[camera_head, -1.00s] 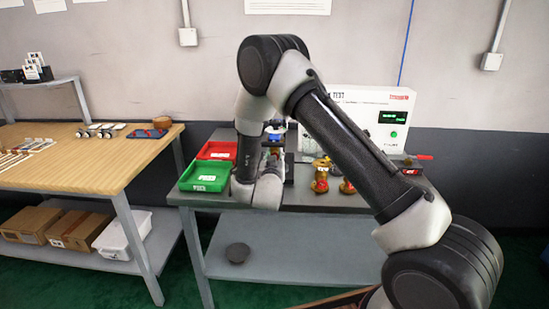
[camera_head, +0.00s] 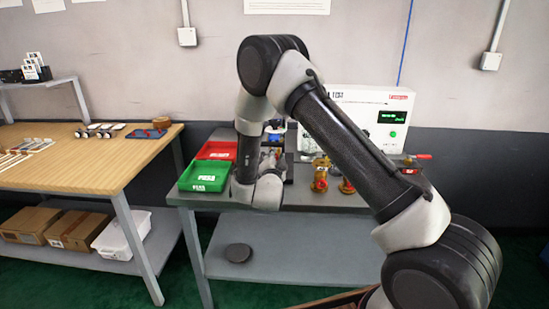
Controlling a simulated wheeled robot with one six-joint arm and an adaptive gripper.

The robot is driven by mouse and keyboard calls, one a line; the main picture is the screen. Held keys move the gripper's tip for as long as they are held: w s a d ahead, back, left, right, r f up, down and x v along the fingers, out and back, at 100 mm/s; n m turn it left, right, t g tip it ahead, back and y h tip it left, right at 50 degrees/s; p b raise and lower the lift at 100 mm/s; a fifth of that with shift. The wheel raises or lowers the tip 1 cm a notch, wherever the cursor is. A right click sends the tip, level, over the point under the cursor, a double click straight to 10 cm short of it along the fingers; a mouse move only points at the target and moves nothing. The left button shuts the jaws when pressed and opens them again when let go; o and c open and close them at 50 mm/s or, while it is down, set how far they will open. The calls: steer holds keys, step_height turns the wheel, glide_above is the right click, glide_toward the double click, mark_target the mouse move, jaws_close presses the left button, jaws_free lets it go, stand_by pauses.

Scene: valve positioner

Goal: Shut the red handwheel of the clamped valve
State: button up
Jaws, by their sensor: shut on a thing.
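My gripper (camera_head: 273,158) is at the left part of the grey test bench (camera_head: 330,203), just beyond my wrist, and mostly hidden by it. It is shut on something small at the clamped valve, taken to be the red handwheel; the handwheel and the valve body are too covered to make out. A dark upright fixture with a blue part (camera_head: 275,131) stands just behind. Two loose brass valves with red parts, one (camera_head: 320,175) and another (camera_head: 346,184), stand on the bench to the right.
A red tray (camera_head: 217,150) and a green tray (camera_head: 204,177) sit at the bench's left. A white test panel (camera_head: 385,115) with green digits stands behind. A wooden table (camera_head: 80,168) is at left. My forearm crosses above the bench's right half.

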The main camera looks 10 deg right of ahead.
steer(key=m, duration=0.3)
steer(key=shift+f+m, duration=0.1)
steer(key=shift+m, duration=0.2)
steer(key=shift+s+m, duration=0.1)
steer(key=shift+m, duration=1.7)
steer(key=shift+f, duration=0.1)
steer(key=o, duration=1)
steer(key=v, duration=1.2)
